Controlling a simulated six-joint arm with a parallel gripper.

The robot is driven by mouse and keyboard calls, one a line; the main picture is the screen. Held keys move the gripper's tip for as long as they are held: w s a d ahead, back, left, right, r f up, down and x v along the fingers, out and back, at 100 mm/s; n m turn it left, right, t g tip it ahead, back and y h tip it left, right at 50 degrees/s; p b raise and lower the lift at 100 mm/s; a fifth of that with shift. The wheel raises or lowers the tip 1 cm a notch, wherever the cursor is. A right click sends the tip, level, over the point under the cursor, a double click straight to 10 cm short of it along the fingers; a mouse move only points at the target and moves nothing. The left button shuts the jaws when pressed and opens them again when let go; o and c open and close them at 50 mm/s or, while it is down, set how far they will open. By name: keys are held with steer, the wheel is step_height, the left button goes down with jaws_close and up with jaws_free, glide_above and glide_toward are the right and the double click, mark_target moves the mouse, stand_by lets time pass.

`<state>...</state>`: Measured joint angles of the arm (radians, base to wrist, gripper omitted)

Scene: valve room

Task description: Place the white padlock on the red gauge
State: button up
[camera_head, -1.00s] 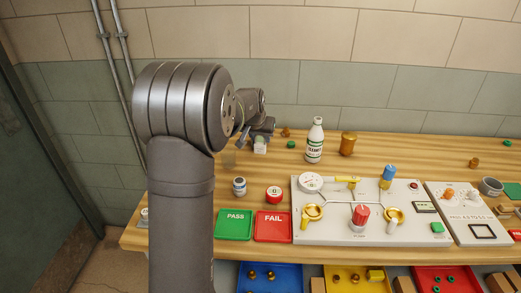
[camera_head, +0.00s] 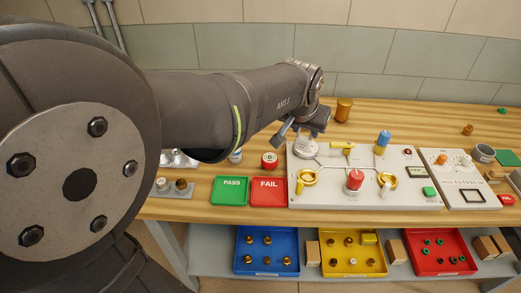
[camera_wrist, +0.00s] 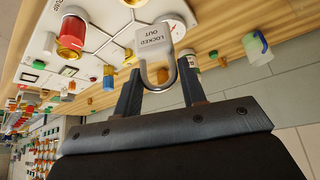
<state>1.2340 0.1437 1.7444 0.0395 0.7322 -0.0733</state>
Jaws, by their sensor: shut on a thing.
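The white padlock (camera_wrist: 153,44) shows in the wrist view, with "LOCKED OUT" on its body and a grey shackle. My gripper (camera_wrist: 160,92) is shut on the padlock, with the shackle between the two fingers and the body beyond the tips. In the head view my gripper (camera_head: 296,140) is over the back left corner of the panel, by its white dial; the padlock cannot be made out clearly there. The red gauge (camera_head: 269,160), a small round red thing with a pale face, stands on the bench left of the panel and left of my gripper.
The white panel (camera_head: 330,196) carries yellow handles, a red knob (camera_head: 354,181) and a blue knob (camera_head: 384,138). Green PASS (camera_head: 230,198) and red FAIL (camera_head: 268,199) plates lie in front of the red gauge. An amber cylinder (camera_head: 343,110) stands behind. My arm hides the bench's left back.

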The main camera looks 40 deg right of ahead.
steer(key=shift+w+a+f, duration=0.15)
steer(key=shift+w+f, duration=2.6)
steer(key=shift+w, duration=0.1)
steer(key=shift+w+a+f, duration=0.15)
steer(key=shift+w+f, duration=2.6)
steer(key=shift+w, duration=0.05)
steer(key=shift+f, duration=0.1)
steer(key=o, duration=1)
steer(key=shift+a+r, duration=0.15)
steer(key=shift+r, duration=0.35)
steer(key=v, duration=1.1)
steer(key=shift+s+a+r, duration=0.1)
steer(key=shift+s, duration=0.05)
